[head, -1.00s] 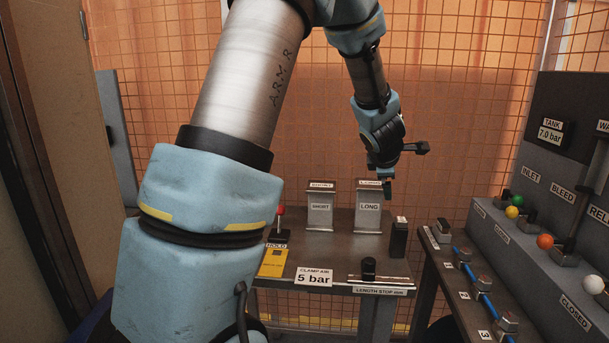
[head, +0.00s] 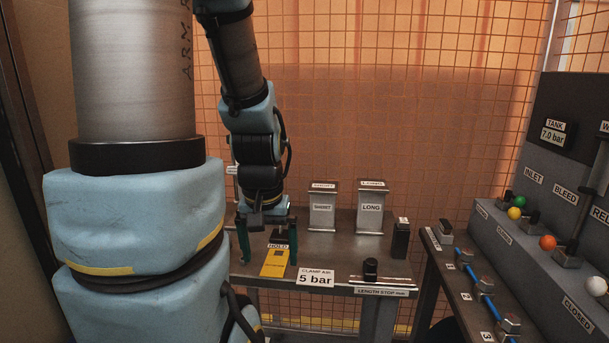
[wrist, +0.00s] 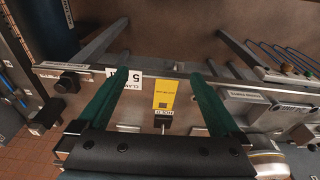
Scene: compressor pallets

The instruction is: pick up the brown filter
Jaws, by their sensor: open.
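I cannot make out a brown filter in either view. My gripper (head: 268,246) is open and points down at the left part of the grey bench (head: 340,262). Its two green fingers stand either side of the HOLD lever and the yellow block (head: 273,263), and nothing shows between them but the bench and these parts. In the wrist view the gripper (wrist: 160,78) also shows open, with the yellow block (wrist: 164,95) and the HOLD label (wrist: 164,113) seen between the fingers. The lever's top is hidden behind my gripper in the head view.
Grey SHORT (head: 321,208) and LONG (head: 370,208) stands rise at the bench's back. A black block (head: 400,238) and a black knob (head: 370,270) are to the right. A valve panel (head: 530,225) with coloured balls stands far right. Orange mesh (head: 420,130) closes the back.

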